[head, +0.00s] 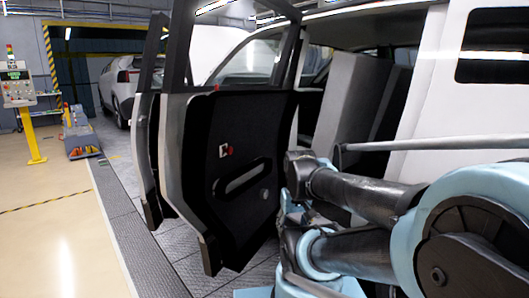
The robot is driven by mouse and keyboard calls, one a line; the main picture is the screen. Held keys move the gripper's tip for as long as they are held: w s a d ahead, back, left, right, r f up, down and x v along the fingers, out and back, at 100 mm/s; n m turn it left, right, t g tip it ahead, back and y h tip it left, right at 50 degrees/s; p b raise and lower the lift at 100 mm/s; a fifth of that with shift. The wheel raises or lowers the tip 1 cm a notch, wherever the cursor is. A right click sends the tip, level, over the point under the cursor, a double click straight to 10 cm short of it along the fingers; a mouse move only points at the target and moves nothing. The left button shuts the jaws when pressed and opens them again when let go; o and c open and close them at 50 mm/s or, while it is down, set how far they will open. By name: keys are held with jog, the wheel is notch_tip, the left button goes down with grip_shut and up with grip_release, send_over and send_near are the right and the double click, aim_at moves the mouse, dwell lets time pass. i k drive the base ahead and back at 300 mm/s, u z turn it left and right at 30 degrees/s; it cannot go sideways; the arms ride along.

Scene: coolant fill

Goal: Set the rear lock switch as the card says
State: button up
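An open car door (222,170) with a black inner panel stands in the middle of the head view. A small pale plate with a red knob, which looks like the lock switch (226,151), sits on the panel above the long handle recess. Its setting is too small to tell. No card can be made out in this view. My arm reaches in from the right, in front of the car and to the right of the door. Its links show, but I cannot make out my gripper's fingers.
Another door edge (146,150) stands just left of the open door. The seats (352,105) show through the car's opening. A control panel (17,88) on a yellow post stands far left. A white car (118,85) is parked behind. The floor (50,235) at left is clear.

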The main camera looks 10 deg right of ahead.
aim_at(229, 150)
jog(key=z, duration=1)
jog(key=k, duration=1.5)
jog(key=u, duration=0.95)
jog(key=i, duration=0.5)
jog(key=z, duration=0.05)
